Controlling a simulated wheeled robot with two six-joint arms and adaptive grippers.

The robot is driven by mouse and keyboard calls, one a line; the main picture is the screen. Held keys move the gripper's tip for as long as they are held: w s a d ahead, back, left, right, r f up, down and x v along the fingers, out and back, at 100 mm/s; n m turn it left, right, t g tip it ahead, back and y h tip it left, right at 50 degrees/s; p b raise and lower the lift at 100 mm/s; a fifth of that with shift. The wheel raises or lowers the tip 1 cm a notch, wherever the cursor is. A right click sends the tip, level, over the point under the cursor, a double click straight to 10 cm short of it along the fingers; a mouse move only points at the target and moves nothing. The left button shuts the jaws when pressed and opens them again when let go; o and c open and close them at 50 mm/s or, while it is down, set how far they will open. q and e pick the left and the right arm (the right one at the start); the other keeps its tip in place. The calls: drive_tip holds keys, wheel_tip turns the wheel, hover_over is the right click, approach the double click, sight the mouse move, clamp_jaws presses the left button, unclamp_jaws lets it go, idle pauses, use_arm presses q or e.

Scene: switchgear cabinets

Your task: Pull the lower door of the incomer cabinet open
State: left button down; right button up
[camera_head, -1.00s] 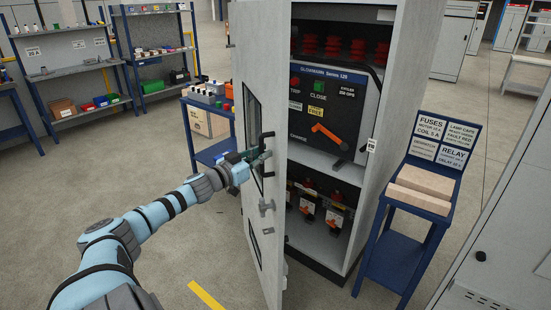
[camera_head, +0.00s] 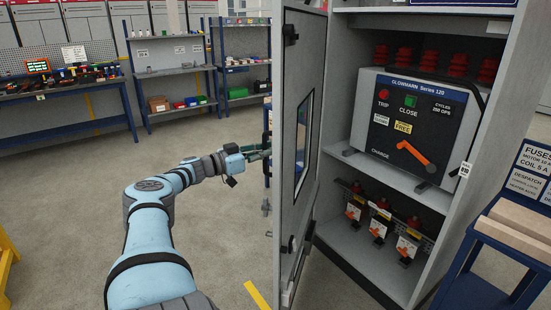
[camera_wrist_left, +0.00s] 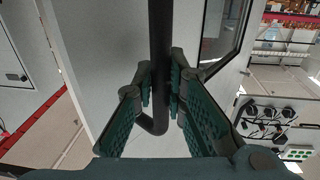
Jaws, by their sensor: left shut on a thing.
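The tall grey cabinet door (camera_head: 308,55) stands swung out, its inner face and window (camera_head: 303,130) showing in the head view. Behind it the cabinet is open, with a breaker panel (camera_head: 412,120) on a shelf. My left gripper (camera_head: 262,152) is at the door's outer side, its fingertips partly hidden by the door edge. In the left wrist view my left gripper (camera_wrist_left: 160,95) is shut on the black door handle (camera_wrist_left: 160,40), a finger on each side of the bar. My right gripper is out of view.
A blue stand (camera_head: 485,232) with pale blocks and labels is at the right. Blue shelving (camera_head: 180,85) and a workbench (camera_head: 65,95) stand at the back left. The floor left of the door is mostly clear. A yellow frame (camera_head: 5,255) shows at the left edge.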

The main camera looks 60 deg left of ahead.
use_arm(q)
drive_tip(key=shift+s+a, duration=0.1)
drive_tip(key=c, duration=1.6)
unclamp_jaws()
